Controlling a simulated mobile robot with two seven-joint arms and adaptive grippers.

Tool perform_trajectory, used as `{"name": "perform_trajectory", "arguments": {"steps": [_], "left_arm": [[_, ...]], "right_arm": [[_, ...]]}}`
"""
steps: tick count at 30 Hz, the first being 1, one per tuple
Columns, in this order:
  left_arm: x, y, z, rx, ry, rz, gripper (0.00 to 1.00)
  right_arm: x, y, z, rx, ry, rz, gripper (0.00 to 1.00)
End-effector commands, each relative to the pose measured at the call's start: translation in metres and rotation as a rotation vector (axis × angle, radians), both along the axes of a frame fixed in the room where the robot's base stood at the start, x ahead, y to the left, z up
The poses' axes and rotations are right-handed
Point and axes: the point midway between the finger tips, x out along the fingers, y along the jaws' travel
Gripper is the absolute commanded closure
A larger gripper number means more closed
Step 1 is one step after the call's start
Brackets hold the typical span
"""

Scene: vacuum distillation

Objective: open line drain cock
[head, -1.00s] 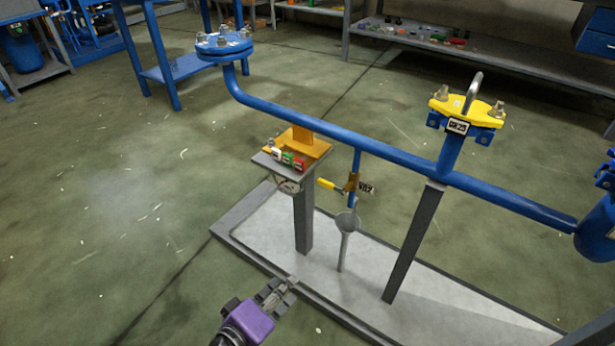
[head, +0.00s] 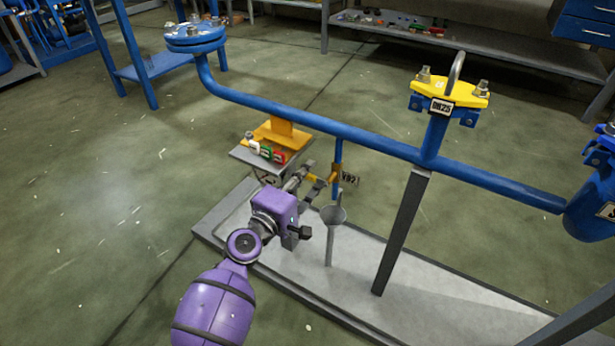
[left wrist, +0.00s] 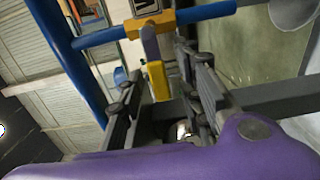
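The drain cock (head: 335,172) is a small brass valve on a thin blue branch pipe below the main blue line, with a dark tag beside it. Its yellow handle (left wrist: 157,80) points from the valve body (left wrist: 148,24) back toward my gripper in the left wrist view. My left gripper (head: 310,180) has its fingers at the handle. In the left wrist view my left gripper (left wrist: 160,78) is open, with one finger on each side of the handle. Gaps seem to show beside the handle; contact is unclear. My right gripper is not in view.
A grey funnel (head: 333,215) stands under the branch pipe. A small grey stand (head: 247,157) with coloured blocks is just left of the cock. The blue main pipe (head: 300,117) runs above. A grey post (head: 400,235) stands to the right. The floor at left is clear.

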Motion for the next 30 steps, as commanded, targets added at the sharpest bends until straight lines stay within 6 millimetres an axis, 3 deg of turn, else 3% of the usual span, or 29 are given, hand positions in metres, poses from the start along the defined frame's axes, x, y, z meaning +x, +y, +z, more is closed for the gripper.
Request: {"name": "perform_trajectory", "arguments": {"steps": [9,17,30], "left_arm": [[0.004,-0.002,0.0,0.001,0.0,0.0,0.67],[0.003,-0.002,0.0,0.001,0.0,0.0,1.0],[0.003,-0.002,-0.001,-0.007,0.005,0.0,1.0]], "right_arm": [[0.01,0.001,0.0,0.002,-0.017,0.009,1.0],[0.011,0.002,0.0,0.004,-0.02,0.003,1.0],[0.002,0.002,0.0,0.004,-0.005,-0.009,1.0]]}}
